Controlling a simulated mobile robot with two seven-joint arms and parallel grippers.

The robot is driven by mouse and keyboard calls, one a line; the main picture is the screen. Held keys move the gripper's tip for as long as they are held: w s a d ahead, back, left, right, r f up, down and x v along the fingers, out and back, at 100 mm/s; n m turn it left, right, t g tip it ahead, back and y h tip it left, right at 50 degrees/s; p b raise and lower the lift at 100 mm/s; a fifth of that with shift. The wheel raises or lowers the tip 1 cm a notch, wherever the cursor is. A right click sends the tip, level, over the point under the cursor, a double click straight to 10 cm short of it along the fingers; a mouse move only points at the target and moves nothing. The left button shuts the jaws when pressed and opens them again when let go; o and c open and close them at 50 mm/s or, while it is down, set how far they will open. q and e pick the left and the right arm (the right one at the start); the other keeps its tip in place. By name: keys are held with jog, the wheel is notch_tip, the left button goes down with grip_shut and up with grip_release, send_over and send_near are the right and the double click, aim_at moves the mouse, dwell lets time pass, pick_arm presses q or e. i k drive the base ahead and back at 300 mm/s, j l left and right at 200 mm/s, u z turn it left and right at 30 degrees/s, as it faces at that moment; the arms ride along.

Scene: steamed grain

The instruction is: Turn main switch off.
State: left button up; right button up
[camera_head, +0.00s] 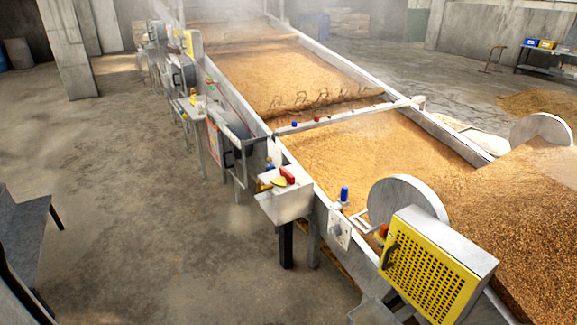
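No gripper of mine shows in the head view. A pale plate with a small dark round knob (338,230) is fixed to the near side wall of the long grain trough. It may be the main switch, but I cannot tell for sure, and the knob's setting is too small to read. A light box (285,204) on the trough's side, left of the plate, carries small red and yellow parts (283,178).
The metal trough (311,186) full of grain runs from lower right to the back. A yellow perforated guard (430,272) and a grey wheel (407,198) stand at lower right. The concrete floor (150,200) left of the trough is mostly clear.

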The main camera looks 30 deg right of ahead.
aim_at(286, 176)
jog(key=i+l, duration=0.35)
jog(key=i+l+z, duration=0.1)
jog(key=i+l, duration=0.2)
jog(key=i, duration=0.25)
jog(key=i+l, duration=0.3)
jog(key=i, duration=0.15)
jog(key=i+l+z, duration=0.1)
jog(key=i+l, duration=0.2)
jog(key=i, duration=0.2)
jog(key=i+l, duration=0.25)
jog(key=i, duration=0.2)
